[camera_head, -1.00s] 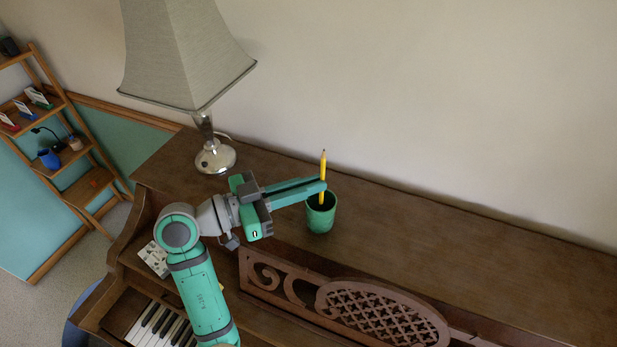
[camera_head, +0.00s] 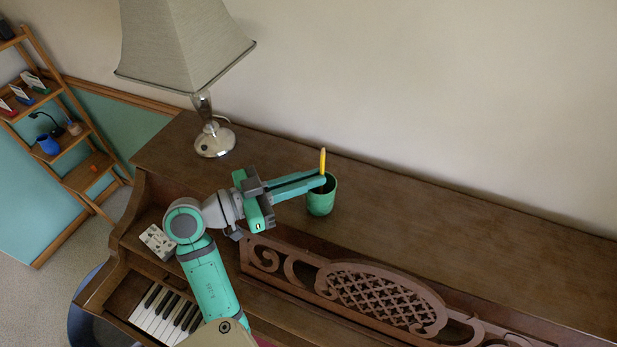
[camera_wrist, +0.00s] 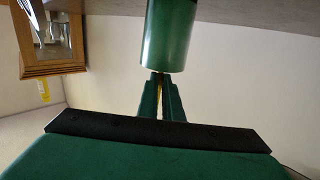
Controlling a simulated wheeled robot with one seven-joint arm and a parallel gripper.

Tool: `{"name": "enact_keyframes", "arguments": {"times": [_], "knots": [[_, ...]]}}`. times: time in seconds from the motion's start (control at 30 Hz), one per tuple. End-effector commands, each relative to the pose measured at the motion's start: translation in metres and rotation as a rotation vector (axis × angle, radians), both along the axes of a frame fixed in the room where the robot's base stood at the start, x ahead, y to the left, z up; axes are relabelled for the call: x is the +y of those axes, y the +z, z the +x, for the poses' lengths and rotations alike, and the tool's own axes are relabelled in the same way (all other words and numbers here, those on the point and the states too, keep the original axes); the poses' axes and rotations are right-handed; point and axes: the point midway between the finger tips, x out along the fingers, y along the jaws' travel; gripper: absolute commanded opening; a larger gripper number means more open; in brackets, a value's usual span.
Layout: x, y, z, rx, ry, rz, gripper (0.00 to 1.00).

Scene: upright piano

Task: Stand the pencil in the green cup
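The green cup (camera_head: 321,204) stands upright on the piano top near the wall. My gripper (camera_head: 322,181) reaches in from the left, its fingertips at the cup's rim. It is shut on the yellow pencil (camera_head: 323,162), which stands nearly upright with its upper part above the fingers. The pencil's lower part is hidden by the fingers and cup, so I cannot tell how deep it goes. In the wrist view the cup (camera_wrist: 171,38) appears beyond the fingertips, and a thin strip of the pencil (camera_wrist: 160,88) shows between them.
A lamp (camera_head: 214,140) stands left of the cup at the back. The carved music stand (camera_head: 380,296) rises in front. A patterned card (camera_head: 157,241) lies above the keys (camera_head: 165,312). The piano top right of the cup is clear.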

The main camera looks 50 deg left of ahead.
Motion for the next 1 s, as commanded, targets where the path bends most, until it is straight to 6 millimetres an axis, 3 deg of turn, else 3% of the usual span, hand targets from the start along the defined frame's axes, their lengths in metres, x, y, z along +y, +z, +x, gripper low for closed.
{"name": "enact_keyframes", "arguments": {"times": [0.03, 0.1, 0.47, 1.0], "knots": [[0.0, 0.0, 0.0, 0.0, 0.0, 0.0, 0.15], [0.0, 0.0, 0.0, 0.0, 0.0, 0.0, 0.28], [0.001, 0.0, -0.004, -0.001, 0.001, 0.0, 0.28], [0.023, 0.003, -0.088, 0.0, 0.002, 0.0, 0.28]]}}
